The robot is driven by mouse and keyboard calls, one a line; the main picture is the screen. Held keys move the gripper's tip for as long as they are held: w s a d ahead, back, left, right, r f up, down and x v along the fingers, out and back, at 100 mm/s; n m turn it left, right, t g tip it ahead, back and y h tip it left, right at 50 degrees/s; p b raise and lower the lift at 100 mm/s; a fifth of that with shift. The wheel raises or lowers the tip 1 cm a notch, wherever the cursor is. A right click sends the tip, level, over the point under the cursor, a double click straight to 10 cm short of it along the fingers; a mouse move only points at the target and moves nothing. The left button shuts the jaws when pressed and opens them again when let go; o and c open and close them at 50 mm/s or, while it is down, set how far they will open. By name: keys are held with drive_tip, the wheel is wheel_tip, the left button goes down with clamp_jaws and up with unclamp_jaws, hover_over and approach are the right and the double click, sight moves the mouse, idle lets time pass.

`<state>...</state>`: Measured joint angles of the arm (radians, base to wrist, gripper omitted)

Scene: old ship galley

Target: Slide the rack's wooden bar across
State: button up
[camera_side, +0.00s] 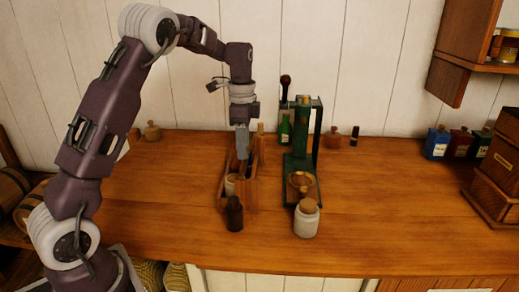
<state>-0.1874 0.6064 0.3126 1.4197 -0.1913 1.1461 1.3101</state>
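The wooden rack (223,190) stands on the counter left of the picture's middle, a narrow open frame running from front to back. A pale jar (230,184) shows inside its front part. My gripper (243,157) points straight down over the rack, with its fingertips at or just inside the rack's top. I cannot tell whether the fingers are open or shut, or whether they touch the wood. The rack's wooden bar cannot be told apart from the frame at this size; my gripper hides part of the rack.
A dark bottle (234,214) stands close in front of the rack. A green press (304,140) stands just right, with a corked white jar (306,219) before it. The counter (390,210) is clear at centre right.

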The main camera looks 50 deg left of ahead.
drive_tip(key=shift+d+r, duration=0.1)
drive_tip(key=shift+r, duration=3.45)
drive_tip(key=s+d+r+n+t, duration=0.35)
drive_tip(key=s+d+r, duration=0.45)
drive_tip(key=s+d, duration=0.3)
drive_tip(key=s+d+f+n+t, duration=0.1)
drive_tip(key=s+d+f+n, duration=0.1)
drive_tip(key=s, duration=0.7)
drive_tip(key=s+d+f+n+t, duration=0.1)
drive_tip(key=s+d+f+n, duration=0.2)
drive_tip(key=s, duration=0.5)
drive_tip(key=shift+s+d+f, duration=0.3)
drive_tip(key=shift+s+f, duration=0.1)
drive_tip(key=shift+f, duration=0.15)
drive_tip(key=shift+n, duration=0.25)
